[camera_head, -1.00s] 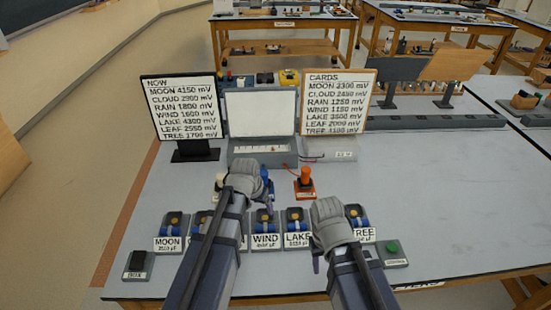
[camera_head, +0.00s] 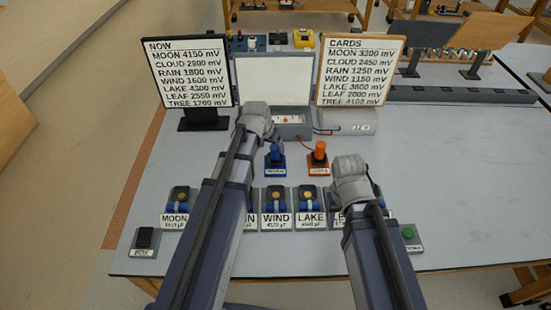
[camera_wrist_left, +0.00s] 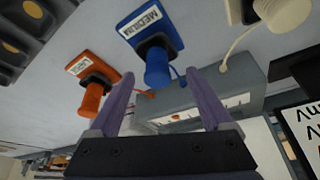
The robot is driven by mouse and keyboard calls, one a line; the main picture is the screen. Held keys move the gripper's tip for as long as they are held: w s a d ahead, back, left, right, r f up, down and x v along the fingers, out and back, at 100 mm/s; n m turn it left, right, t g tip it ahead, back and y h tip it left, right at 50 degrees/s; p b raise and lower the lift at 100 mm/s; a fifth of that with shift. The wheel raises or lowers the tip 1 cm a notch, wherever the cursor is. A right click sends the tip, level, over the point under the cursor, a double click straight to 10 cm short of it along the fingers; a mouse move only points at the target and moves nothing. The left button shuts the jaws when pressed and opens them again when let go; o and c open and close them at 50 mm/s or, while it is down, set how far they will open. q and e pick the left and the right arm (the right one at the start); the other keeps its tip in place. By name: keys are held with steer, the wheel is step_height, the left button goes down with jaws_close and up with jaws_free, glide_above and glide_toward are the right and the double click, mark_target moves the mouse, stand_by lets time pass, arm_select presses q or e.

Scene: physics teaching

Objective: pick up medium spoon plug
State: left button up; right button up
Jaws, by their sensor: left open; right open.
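The medium plug is a blue plug with a round handle (camera_head: 275,157) on a blue base, standing upright on the table. Its base reads MEDIUM in the left wrist view, where its blue handle (camera_wrist_left: 157,66) shows between the two fingertips in the picture. I cannot tell whether the fingers are around it in depth. My left gripper (camera_wrist_left: 160,78) is open and empty. My right gripper (camera_head: 350,178) is right of the orange plug, fingers hidden.
An orange plug (camera_head: 319,155) stands just right of the blue one; a cream plug (camera_wrist_left: 284,12) shows in the left wrist view. A grey box with a raised white lid (camera_head: 273,87) stands behind. A row of labelled blocks (camera_head: 276,200) lines the front.

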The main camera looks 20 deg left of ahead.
mark_target(274, 148)
arm_select(q)
steer(key=shift+f, duration=0.1)
steer(key=b+x, duration=0.4)
steer(key=x, duration=0.1)
steer(key=shift+w+d, duration=0.1)
steer(key=shift+d, duration=0.2)
arm_select(e)
step_height(274, 148, down, 5)
steer(key=shift+r, duration=0.1)
arm_select(q)
jaws_close()
stand_by(0.4)
